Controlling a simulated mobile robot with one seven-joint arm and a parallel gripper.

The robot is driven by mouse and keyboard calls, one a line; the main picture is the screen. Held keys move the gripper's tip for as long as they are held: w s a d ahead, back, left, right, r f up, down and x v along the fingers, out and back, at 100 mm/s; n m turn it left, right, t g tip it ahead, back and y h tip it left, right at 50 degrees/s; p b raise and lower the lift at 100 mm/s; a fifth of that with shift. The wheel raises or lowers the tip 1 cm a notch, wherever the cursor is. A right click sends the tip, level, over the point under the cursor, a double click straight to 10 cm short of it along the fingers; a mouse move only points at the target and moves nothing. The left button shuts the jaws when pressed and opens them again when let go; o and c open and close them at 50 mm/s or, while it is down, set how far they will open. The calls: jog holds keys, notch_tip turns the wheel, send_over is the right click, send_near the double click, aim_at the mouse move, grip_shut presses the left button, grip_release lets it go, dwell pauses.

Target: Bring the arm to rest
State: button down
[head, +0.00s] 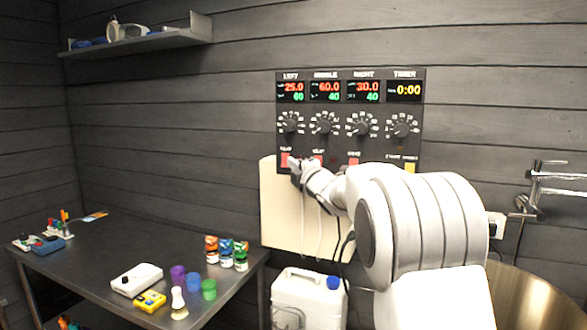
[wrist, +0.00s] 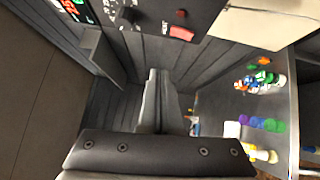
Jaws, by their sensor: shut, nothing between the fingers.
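My gripper (head: 295,165) is at the end of my outstretched arm, in front of the lower left part of the black control panel (head: 345,103). In the wrist view my gripper (wrist: 160,75) is shut, its two fingers together with nothing between them. A red switch (head: 285,160) under the left dial is close beside it in the head view; I cannot tell whether they touch. In the wrist view a red switch (wrist: 181,33) sits above the fingertips, apart from them. My arm hides part of the panel's lower edge.
The panel's displays read 25.0, 60.0, 30.0 and 0:00. A dark table (head: 95,262) at left holds bottles (head: 226,252), coloured cups and a white device (head: 136,279). A white canister (head: 308,298) stands below the arm. A metal vessel (head: 530,300) is at right. A shelf (head: 150,40) hangs upper left.

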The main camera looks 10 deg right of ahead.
jog(key=shift+s, duration=0.1)
jog(key=s+d+m+g+h, duration=0.2)
jog(key=s+d+m+h, duration=0.15)
jog(key=s+m, duration=0.45)
jog(key=s+a+f+m+g, duration=0.2)
jog(key=s+f, duration=0.4)
jog(key=s, duration=0.8)
jog(key=s+a+f+m+g, duration=0.1)
jog(key=s+f+m+g, duration=0.4)
jog(key=s, duration=0.9)
jog(key=s+a+f+m+g, duration=0.2)
jog(key=s+f+m+g, duration=0.2)
jog(key=s, duration=1)
notch_tip(320, 180, down, 4)
jog(key=shift+a+r+m, duration=0.25)
jog(key=shift+a+m, duration=0.05)
jog(key=shift+m, duration=0.8)
jog(key=shift+d, duration=0.1)
